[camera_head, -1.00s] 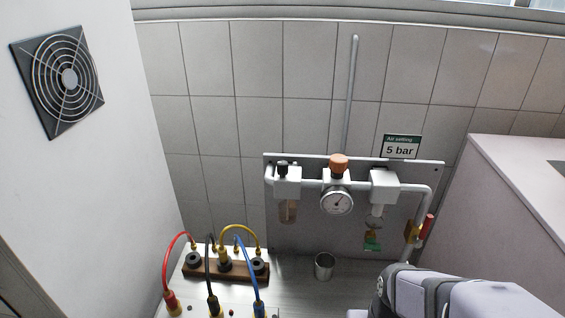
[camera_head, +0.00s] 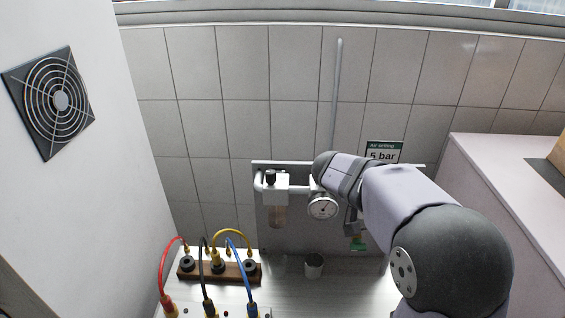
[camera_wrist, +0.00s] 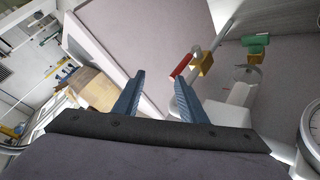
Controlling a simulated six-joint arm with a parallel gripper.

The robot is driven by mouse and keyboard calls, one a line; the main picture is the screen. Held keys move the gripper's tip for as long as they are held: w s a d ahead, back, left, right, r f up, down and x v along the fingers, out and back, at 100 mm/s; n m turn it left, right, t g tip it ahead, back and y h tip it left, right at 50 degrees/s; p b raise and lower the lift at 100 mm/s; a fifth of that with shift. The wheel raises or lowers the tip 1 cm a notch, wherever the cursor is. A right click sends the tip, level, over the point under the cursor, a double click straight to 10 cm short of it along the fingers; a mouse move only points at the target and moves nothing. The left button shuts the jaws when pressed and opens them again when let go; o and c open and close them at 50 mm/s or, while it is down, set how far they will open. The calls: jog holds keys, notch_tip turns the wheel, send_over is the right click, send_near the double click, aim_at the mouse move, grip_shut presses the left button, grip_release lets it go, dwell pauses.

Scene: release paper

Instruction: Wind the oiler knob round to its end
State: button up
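In the head view the air unit's left block (camera_head: 276,190) is white, with a black knob (camera_head: 270,177) on top and an amber bowl (camera_head: 277,216) below; this looks like the oiler. My arm crosses the unit's right half, hiding the regulator's top and most of the right block. Beyond the fingers is a white block (camera_wrist: 228,108). The black knob does not show in the wrist view.
A pressure gauge (camera_head: 323,206) sits mid-unit. A red-handled brass valve (camera_wrist: 204,64) and a green part (camera_wrist: 256,41) show in the wrist view. A metal cup (camera_head: 313,266) stands below the panel. A wooden block with hoses (camera_head: 219,270) is at lower left.

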jog(key=w+r+m+t+h, duration=0.2)
jog(key=w+r, duration=0.3)
jog(key=r, duration=0.2)
jog(key=r+t+h, duration=0.2)
jog(key=t, duration=0.5)
send_over(283, 177)
jog(key=s+d, duration=0.2)
jog(key=shift+w+d+f, duration=0.2)
jog(key=shift+t+y, duration=0.3)
jog(key=shift+t, duration=0.2)
jog(key=a, duration=0.2)
jog(key=s+a+f, duration=0.1)
jog(key=shift+a+b, duration=0.35)
jog(key=shift+a, duration=0.05)
jog(key=a+f, duration=0.1)
jog(key=s+a+f, duration=0.2)
jog(key=a+f, duration=0.1)
jog(key=shift+s+b, duration=0.25)
jog(key=shift+b, duration=0.15)
jog(key=shift+w+d+r+p, duration=0.2)
jog(key=shift+w+d+p, duration=0.05)
jog(key=shift+d+p, duration=0.15)
jog(key=p+x, duration=0.3)
jog(key=x, duration=0.2)
jog(key=shift+w, duration=0.1)
jog(key=shift+w+d+f+p, duration=0.15)
jog(key=shift+w+d+p, duration=0.2)
jog(key=shift+w+d, duration=0.15)
